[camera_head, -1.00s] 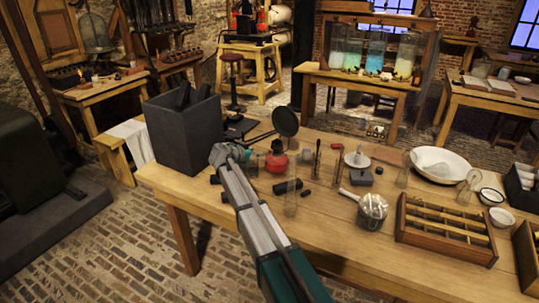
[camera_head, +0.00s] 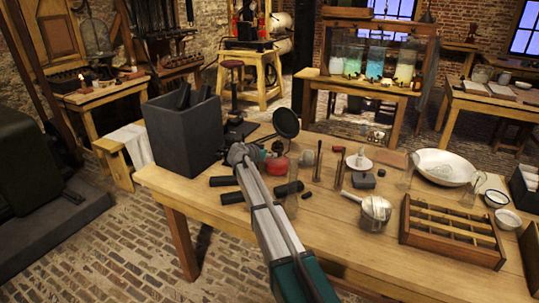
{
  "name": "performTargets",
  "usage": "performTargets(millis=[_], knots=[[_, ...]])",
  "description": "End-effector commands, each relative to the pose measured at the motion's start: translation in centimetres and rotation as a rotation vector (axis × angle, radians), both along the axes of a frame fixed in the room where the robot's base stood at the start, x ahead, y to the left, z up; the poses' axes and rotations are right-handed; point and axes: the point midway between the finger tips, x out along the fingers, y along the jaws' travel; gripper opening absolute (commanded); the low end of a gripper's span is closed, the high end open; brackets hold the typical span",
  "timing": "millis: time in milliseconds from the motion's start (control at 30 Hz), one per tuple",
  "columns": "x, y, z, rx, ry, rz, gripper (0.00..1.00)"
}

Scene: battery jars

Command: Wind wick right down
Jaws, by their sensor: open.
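A small red lamp (camera_head: 278,165) stands on the wooden table (camera_head: 335,225), just right of the end of my arm. Its top, where a wick and winding knob could be, is too small and dark to make out. My gripper (camera_head: 262,154) is at the end of my grey and teal arm, close beside the lamp on its left. It is open and holds nothing that I can see. The wrist partly hides the fingers, and I cannot tell whether they touch the lamp.
A dark square bin (camera_head: 182,135) stands left of my wrist. Black cylinders (camera_head: 288,188) lie near my arm, beside a clear glass (camera_head: 291,206). A metal pot (camera_head: 375,212), a divided wooden tray (camera_head: 452,232) and a white basin (camera_head: 445,167) are to the right.

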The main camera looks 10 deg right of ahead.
Motion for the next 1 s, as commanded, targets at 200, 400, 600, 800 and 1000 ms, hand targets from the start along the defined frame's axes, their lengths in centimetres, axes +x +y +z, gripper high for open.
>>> performTargets(millis=[200,400,600,800,1000], knots=[[-0.01,-0.06,0.01,0.0,0.0,-0.001,0.4],[-0.01,-0.09,0.01,0.0,0.0,-0.001,0.03],[-0.01,-0.13,0.01,-0.001,0.001,-0.002,0.0],[0.06,-0.13,0.0,-0.016,0.016,-0.002,0.0],[0.18,-0.11,-0.04,-0.067,0.072,-0.002,0.0]])
